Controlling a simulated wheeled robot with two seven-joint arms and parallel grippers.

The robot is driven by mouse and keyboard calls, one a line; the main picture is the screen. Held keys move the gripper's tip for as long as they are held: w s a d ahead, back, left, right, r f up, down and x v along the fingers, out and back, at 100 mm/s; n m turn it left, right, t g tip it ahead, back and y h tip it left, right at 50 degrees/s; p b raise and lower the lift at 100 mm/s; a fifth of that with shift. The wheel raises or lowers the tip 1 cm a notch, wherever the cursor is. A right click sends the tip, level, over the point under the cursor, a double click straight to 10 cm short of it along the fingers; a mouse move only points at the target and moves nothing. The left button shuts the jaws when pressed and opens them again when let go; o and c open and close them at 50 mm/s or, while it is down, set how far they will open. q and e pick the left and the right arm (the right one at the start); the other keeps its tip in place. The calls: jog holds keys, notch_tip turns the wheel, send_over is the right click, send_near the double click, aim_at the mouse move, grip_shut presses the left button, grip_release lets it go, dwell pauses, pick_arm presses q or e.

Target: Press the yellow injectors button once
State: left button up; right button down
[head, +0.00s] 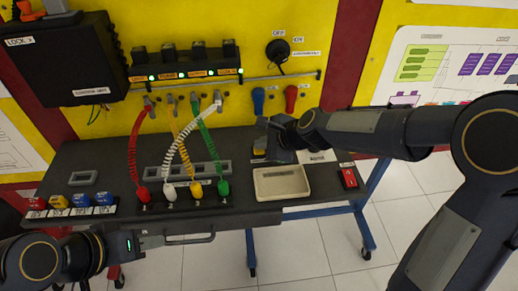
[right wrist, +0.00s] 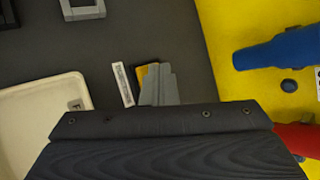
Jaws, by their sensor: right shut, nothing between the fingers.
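A small yellow button (head: 260,145) sits on the dark bench top behind the cream tray, with a white label beside it. I take it for the injectors button; its lettering is too small to read. My right gripper (head: 268,151) is shut and empty, right at this button, and hides part of it. In the right wrist view a strip of the yellow button (right wrist: 148,74) shows beside the shut fingertips (right wrist: 158,82); whether they touch it I cannot tell. My left gripper (head: 152,241) is low at the bench's front edge, away from the button; its fingers are unclear.
The cream tray (head: 282,183) lies in front of the right gripper. A red switch (head: 348,178) is at the bench's right end. Coiled red, white, yellow and green cables (head: 138,160) rise to the panel. Blue and red levers (head: 258,100) hang on the yellow wall behind.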

aim_at(263, 151)
jog(key=shift+f, duration=0.2)
jog(key=shift+r, duration=0.1)
dwell(0.4)
jog(key=shift+r+p, duration=0.75)
jog(key=shift+p, duration=0.05)
notch_tip(263, 151, up, 5)
jog(key=p, duration=0.5)
jog(key=shift+r, duration=0.1)
dwell(0.4)
